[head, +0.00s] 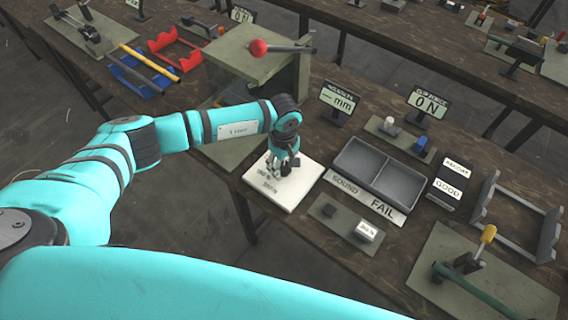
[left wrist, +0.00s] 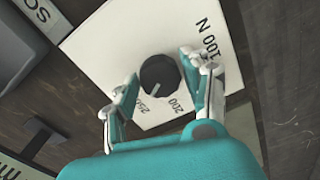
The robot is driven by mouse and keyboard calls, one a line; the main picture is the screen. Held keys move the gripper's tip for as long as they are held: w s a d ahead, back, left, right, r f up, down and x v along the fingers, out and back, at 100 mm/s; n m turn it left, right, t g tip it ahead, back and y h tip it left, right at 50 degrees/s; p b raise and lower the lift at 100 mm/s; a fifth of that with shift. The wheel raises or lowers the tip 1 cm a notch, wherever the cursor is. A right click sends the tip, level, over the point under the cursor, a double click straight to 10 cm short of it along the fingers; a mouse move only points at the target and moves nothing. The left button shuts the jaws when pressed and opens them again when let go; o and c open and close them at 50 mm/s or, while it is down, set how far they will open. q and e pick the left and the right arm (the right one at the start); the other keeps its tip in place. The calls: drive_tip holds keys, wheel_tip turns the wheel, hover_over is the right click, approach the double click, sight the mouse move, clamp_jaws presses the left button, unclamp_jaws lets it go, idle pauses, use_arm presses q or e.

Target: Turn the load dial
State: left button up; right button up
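The load dial is a dark round knob (left wrist: 160,75) on a white plate (left wrist: 110,42) marked 100 N, 200 and 250 in the left wrist view. A light pointer line on the knob points down and left, toward the 250 side. My left gripper (left wrist: 155,88) is open, with one finger on each side of the knob; I cannot tell whether either touches it. In the head view my left gripper (head: 284,170) is over the white plate (head: 297,192) and hides the knob. My right gripper is not in view.
A two-bay grey tray (head: 378,172) marked SOUND and FAIL stands right of the plate. Behind the plate is a press with a red-knobbed lever (head: 258,47). Small displays (head: 338,101) stand at the back.

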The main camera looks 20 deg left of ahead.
use_arm(q)
drive_tip(key=c, duration=0.7)
drive_tip(key=shift+c, duration=0.2)
